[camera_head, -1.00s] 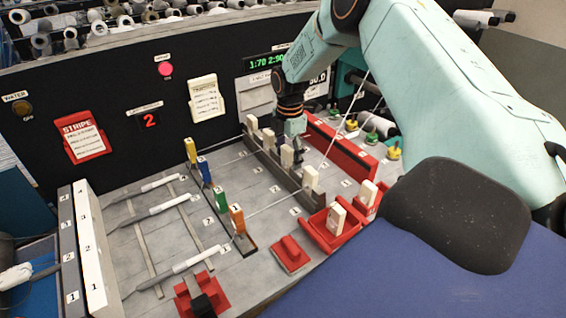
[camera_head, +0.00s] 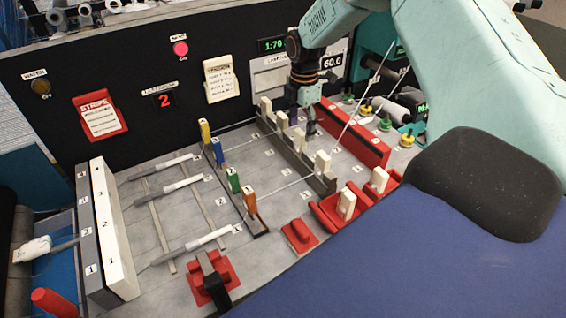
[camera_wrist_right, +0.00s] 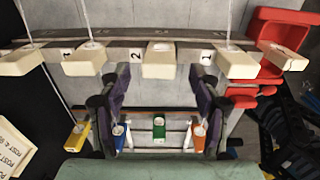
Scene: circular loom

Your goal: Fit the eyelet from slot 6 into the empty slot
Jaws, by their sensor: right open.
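Cream eyelets (camera_head: 322,162) stand in a dark rack (camera_head: 293,155) in the middle of the loom bed in the head view. In the wrist view a cream eyelet (camera_wrist_right: 158,60) sits between two others on the rack, centred ahead of my fingers. Two more eyelets (camera_head: 347,204) stand in red holders at the right. My right gripper (camera_head: 309,122) is above and behind the rack, its fingers open and empty; they show spread in the wrist view (camera_wrist_right: 160,92). I cannot read a slot 6 label or pick out the empty slot. My left gripper is out of view.
Yellow, blue, green and orange heddles (camera_head: 233,180) stand left of the rack, with threads running across. A long red block (camera_head: 355,140) lies right of the rack. A red clamp (camera_head: 213,278) and a small red block (camera_head: 299,235) are in front.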

